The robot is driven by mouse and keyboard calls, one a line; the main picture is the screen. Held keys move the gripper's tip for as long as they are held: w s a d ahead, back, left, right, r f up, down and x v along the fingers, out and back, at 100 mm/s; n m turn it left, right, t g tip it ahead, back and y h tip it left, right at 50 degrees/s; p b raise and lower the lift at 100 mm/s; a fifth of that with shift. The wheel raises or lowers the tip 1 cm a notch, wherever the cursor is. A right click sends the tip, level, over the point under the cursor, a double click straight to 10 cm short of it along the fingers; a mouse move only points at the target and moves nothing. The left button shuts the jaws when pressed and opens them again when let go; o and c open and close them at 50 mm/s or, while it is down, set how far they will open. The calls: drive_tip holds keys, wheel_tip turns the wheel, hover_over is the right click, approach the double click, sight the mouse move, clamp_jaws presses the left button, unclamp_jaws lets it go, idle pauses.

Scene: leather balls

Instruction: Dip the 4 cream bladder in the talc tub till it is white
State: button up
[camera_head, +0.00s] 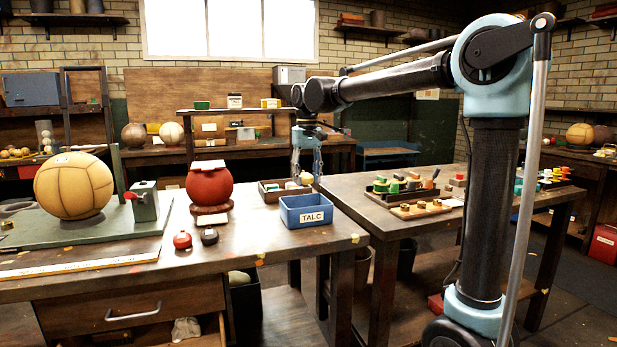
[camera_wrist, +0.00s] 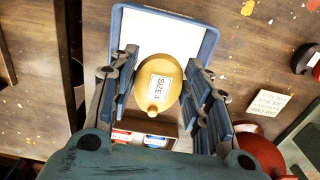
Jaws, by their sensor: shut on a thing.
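My gripper (camera_head: 306,172) is shut on a cream, egg-shaped bladder (camera_wrist: 158,78) marked "SIZE 4". In the wrist view, the two jaws of my gripper (camera_wrist: 160,90) flank its sides, and its neck points to the bottom of the picture. The blue talc tub (camera_head: 308,218), labelled TALC, stands near the bench's right end. In the wrist view, the tub (camera_wrist: 208,40) lies beyond and beneath the bladder, with flat white talc inside. The bladder's visible surface is tan, with no white on it. Its underside is hidden, and I cannot tell its exact height.
A wooden tray (camera_head: 272,196) with other pieces sits just behind the tub. A red ball (camera_head: 209,186) on a stand is left of it. A large tan ball (camera_head: 73,186) rests further left. The bench in front of the tub is mostly clear.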

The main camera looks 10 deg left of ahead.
sight(307, 205)
drive_tip(key=shift+f, duration=5.1)
drive_tip(key=shift+f, duration=0.2)
drive_tip(key=shift+r, duration=0.15)
drive_tip(key=shift+r, duration=4.35)
